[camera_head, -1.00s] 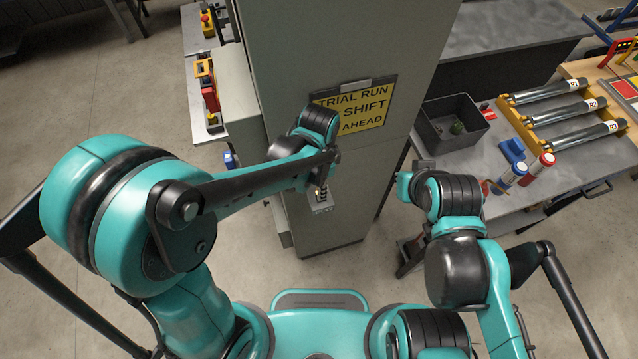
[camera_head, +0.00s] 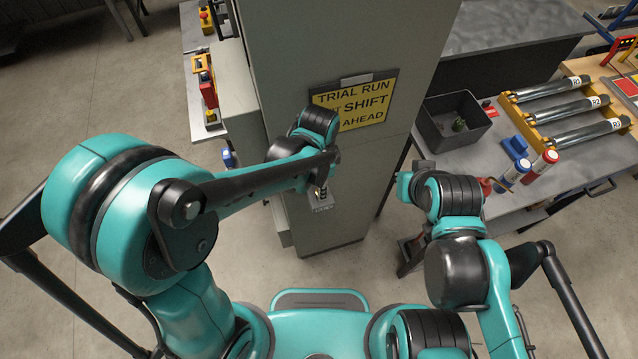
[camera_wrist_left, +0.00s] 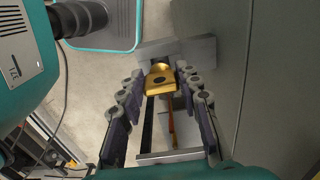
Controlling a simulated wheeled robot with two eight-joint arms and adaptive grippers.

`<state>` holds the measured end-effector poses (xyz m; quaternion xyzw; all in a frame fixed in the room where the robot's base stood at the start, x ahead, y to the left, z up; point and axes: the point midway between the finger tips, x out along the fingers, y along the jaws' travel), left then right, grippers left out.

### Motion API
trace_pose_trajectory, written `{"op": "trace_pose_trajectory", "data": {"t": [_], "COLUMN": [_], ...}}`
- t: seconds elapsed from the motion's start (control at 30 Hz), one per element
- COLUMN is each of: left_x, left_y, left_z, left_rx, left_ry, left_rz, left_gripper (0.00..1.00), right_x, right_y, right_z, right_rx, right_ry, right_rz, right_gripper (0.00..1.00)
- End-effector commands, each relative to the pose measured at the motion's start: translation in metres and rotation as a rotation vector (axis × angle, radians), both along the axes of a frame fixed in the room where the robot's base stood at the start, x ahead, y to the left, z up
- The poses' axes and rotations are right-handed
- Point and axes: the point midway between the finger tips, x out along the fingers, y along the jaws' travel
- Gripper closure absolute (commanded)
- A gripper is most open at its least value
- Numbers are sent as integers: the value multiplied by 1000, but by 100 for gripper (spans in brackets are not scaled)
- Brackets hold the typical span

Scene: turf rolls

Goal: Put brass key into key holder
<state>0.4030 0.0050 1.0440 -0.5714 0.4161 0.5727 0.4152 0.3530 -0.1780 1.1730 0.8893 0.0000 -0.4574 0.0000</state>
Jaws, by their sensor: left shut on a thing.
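The brass key (camera_wrist_left: 159,77) shows in the left wrist view as a gold head with a dark mark, between the fingers of my left gripper (camera_wrist_left: 160,88). My left gripper is shut on it. The key holder (camera_wrist_left: 201,50) is a grey metal fitting at the cabinet's side, directly behind the key in that view. How far the key is in the holder cannot be told. In the head view my left gripper (camera_head: 320,190) is small and dark above the grey holder (camera_head: 323,206), and the key is not discernible.
A tall grey cabinet (camera_head: 345,45) with a yellow sign (camera_head: 352,100) stands close ahead. At the right, a grey bench (camera_head: 505,150) holds a dark bin (camera_head: 440,145), metal rollers (camera_head: 565,108) and glue-like bottles (camera_head: 543,161). Open floor lies at the left.

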Motion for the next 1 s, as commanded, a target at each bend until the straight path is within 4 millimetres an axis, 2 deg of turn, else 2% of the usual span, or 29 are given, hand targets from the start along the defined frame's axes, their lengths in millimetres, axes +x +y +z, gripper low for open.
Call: {"op": "trace_pose_trajectory", "data": {"t": [0.9,0.93,1.0], "left_x": [0,0,0], "left_y": [0,0,0], "left_z": [-24,-23,-23], "left_rx": [0,0,0], "left_ry": [0,0,0], "left_rz": [0,0,0], "left_gripper": [97,61,43], "right_x": [0,0,0], "right_y": [0,0,0], "right_z": [-22,-22,-21], "right_rx": [0,0,0], "right_ry": [0,0,0], "right_rz": [0,0,0], "right_gripper": [100,100,100]}}
